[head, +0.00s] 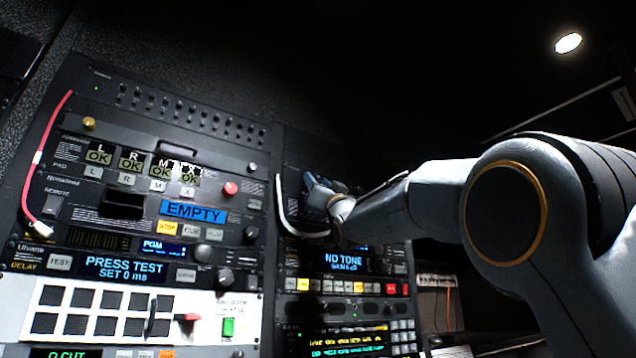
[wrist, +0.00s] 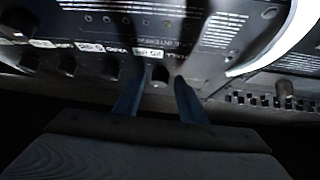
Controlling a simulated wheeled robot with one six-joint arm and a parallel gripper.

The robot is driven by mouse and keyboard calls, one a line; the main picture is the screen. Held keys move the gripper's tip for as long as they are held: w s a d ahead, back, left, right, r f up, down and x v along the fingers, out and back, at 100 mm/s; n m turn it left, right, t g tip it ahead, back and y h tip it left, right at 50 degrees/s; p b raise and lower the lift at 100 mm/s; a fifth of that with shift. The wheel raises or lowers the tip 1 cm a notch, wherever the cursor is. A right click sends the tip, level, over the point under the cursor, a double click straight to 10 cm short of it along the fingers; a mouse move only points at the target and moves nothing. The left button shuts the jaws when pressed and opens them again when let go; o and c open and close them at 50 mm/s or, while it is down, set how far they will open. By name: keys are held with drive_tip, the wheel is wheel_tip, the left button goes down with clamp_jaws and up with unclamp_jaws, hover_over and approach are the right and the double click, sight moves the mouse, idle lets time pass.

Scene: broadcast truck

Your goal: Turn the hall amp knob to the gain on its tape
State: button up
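In the wrist view, a row of dark knobs runs along a black amp panel (wrist: 150,20), with small white tape labels (wrist: 150,53) above them. The lettering is too small and tilted to read surely. One knob (wrist: 160,76) sits between the tips of my gripper (wrist: 158,84). The blue fingers stand apart on either side of it, with gaps visible; I cannot tell whether either touches it. Which knob is the hall amp's cannot be read. In the head view my gripper (head: 318,192) is at the right rack, and my arm hides the knobs.
A display (head: 345,261) below my gripper reads "NO TONE" with a small gain line. A white cable (head: 284,212) loops left of my gripper and also shows in the wrist view (wrist: 268,55). A red cable (head: 37,158) hangs on the left rack. Open dark space lies above.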

clamp_jaws()
drive_tip(key=shift+s+a+m+h+b, duration=0.1)
drive_tip(key=shift+m+h+b, duration=0.4)
drive_tip(key=shift+m+h, duration=0.3)
drive_tip(key=shift+s+a+r+m+h+p, duration=0.15)
drive_tip(key=shift+m+h+p, duration=0.15)
drive_tip(key=shift+m+h, duration=1.7)
drive_tip(key=shift+a+r+m+h+p, duration=0.1)
drive_tip(key=shift+m+h+p, duration=0.25)
drive_tip(key=shift+m+h, duration=1.65)
drive_tip(key=shift+s+a+r+m+h+p, duration=0.15)
drive_tip(key=shift+m+h+p, duration=0.15)
drive_tip(key=shift+m+h, duration=1.7)
drive_tip(key=shift+m+g+y, duration=0.3)
drive_tip(key=shift+m, duration=0.5)
drive_tip(key=shift+o, duration=1)
unclamp_jaws()
